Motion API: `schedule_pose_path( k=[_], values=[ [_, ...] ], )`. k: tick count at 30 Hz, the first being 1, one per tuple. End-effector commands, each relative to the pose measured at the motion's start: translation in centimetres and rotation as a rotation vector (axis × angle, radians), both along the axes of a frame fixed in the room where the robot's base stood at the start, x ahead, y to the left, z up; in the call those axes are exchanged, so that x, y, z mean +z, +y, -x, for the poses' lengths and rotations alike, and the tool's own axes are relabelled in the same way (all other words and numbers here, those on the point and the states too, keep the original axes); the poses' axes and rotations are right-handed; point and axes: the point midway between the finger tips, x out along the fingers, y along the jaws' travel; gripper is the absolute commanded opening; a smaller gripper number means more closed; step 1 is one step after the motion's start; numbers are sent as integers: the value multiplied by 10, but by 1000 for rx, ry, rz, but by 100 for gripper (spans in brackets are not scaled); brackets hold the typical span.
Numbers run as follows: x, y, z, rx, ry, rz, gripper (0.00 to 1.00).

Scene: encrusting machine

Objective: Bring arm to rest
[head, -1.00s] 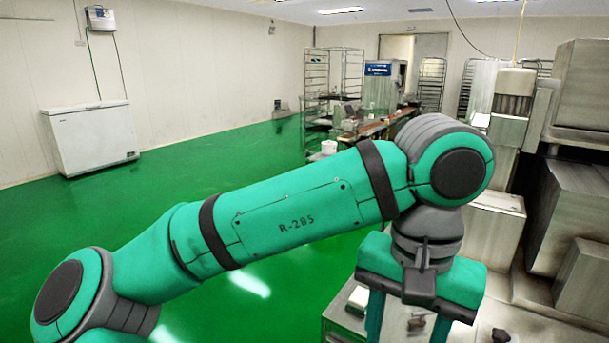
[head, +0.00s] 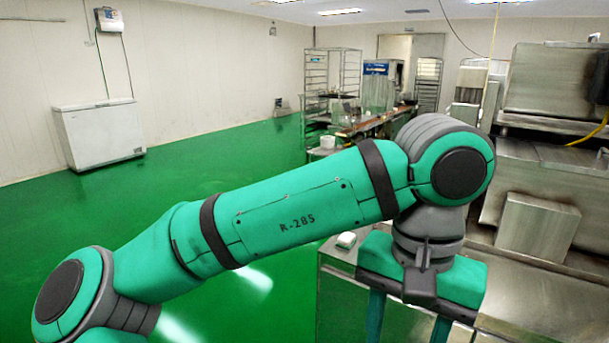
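My arm (head: 290,222) spans the head view from lower left to the right of centre, bent at a rounded joint, with its last part pointing down. My gripper (head: 408,328) hangs below that joint. Its two green fingers stand apart and look open, with nothing visible between their upper parts. The fingertips are cut off by the bottom edge. The gripper is in front of a steel counter (head: 515,318) in the picture; its height above it cannot be told.
A small white item (head: 346,240) lies at the counter's back left corner. Steel machinery (head: 550,165) fills the right side, with a steel box (head: 538,224) low on it. A white chest freezer (head: 100,134) stands by the left wall. Green floor (head: 200,172) at left is free.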

Motion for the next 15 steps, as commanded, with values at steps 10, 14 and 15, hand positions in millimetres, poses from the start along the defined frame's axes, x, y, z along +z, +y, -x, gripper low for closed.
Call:
schedule_pose_path(
  k=[10, 14, 15],
  values=[
    [-13, -24, -9, -40, 0, 144, 48],
    [-19, -37, -13, -60, -2, 220, 48],
    [-20, -42, -14, -67, -4, 246, 48]
  ],
)
